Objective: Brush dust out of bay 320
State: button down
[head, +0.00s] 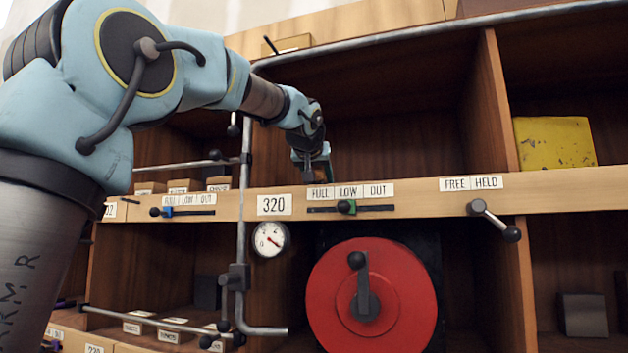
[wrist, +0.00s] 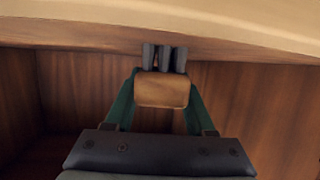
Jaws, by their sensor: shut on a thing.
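My gripper (wrist: 163,78) is shut on a brush with a wooden block (wrist: 162,91) and dark grey bristle tufts (wrist: 165,58). Its green fingers sit either side of the block. In the head view my gripper (head: 313,160) hangs at the front of the upper wooden compartment (head: 400,135), just above the rail; the brush is mostly hidden there. The 320 label (head: 274,204) is on the rail below and left of my gripper. In the wrist view the tufts are close to a pale wooden edge, contact unclear. I cannot make out dust.
The rail (head: 420,191) carries a FULL/LOW/OUT slider (head: 346,207) and a FREE/HELD lever (head: 494,220). Below are a red wheel (head: 340,285) and a gauge (head: 270,239). Metal pipes (head: 243,180) stand at left. A yellow block (head: 554,143) sits in the compartment at right.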

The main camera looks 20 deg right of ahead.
jog(key=shift+s+d+r+b, duration=0.1)
jog(key=shift+s+d+b, duration=0.4)
jog(key=shift+s+d, duration=1.85)
jog(key=shift+s+d+b, duration=0.3)
jog(key=shift+s+d, duration=0.7)
jog(key=shift+d, duration=0.3)
jog(key=shift+w+a+f, duration=0.2)
jog(key=shift+w+a, duration=1)
jog(key=shift+a, duration=0.15)
jog(key=shift+w+a+r+p, duration=0.2)
jog(key=shift+w+a+p, duration=0.35)
jog(key=shift+w+a, duration=1.9)
jog(key=shift+w+a+f, duration=0.15)
jog(key=shift+w+a, duration=0.9)
jog(key=shift+a, duration=0.25)
jog(key=shift+s+d+b, duration=0.35)
jog(key=shift+s+d, duration=2)
jog(key=shift+d, duration=0.2)
jog(key=shift+r, duration=0.25)
